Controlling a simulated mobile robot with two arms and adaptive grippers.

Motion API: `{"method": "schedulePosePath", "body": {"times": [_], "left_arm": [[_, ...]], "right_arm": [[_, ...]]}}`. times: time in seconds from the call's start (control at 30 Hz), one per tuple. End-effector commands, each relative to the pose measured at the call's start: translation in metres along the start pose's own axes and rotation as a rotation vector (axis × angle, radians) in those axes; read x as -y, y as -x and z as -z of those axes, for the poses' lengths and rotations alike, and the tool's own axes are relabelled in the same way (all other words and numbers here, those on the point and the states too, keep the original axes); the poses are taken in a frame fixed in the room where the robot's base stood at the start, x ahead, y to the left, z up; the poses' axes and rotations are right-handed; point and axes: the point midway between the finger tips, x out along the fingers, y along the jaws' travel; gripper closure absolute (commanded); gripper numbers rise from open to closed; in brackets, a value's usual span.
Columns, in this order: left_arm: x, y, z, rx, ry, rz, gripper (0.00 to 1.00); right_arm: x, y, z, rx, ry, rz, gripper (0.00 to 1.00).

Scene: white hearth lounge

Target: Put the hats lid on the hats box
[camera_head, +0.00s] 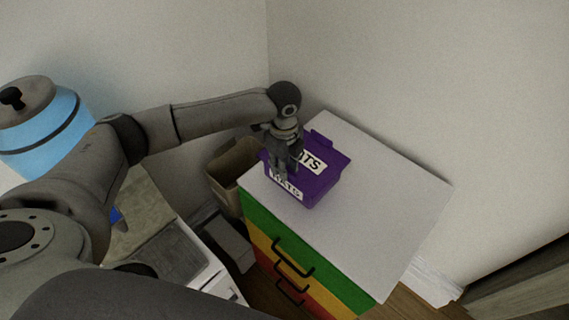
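The purple hats box (318,194) stands on the white top of a chest of drawers, near its left end, with a white "HATS" label on its front. The purple hats lid (331,160), with a partly covered white label ending in "TS", lies over the top of the box. I cannot tell whether it sits fully flush. My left gripper (287,172) points down at the left side of the lid and covers part of it and its label. Its fingertips are small and dark, so whether they grip the lid is unclear. My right gripper is out of view.
The white chest top (385,205) is clear to the right of the box. The chest front has green, yellow and red drawers with dark handles (293,262). A tan bin (228,178) stands left of the chest. Walls close in behind. A blue container (48,135) is at far left.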

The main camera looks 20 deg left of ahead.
Motion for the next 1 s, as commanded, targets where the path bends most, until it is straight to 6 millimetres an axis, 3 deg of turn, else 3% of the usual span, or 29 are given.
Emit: {"method": "schedulePosePath", "body": {"times": [0.3, 0.43, 0.8, 1.0], "left_arm": [[0.0, 0.001, 0.0, 0.0, 0.0, -0.001, 0.68], [0.001, 0.011, 0.0, 0.0, -0.001, 0.002, 0.68], [0.001, 0.086, 0.0, 0.0, -0.001, 0.004, 0.68], [0.001, 0.112, 0.0, 0.0, 0.0, 0.002, 0.68]], "right_arm": [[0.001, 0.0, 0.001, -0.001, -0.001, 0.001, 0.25], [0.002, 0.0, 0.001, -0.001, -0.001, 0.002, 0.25], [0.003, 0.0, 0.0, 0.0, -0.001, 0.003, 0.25], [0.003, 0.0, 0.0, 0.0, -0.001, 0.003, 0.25]]}}
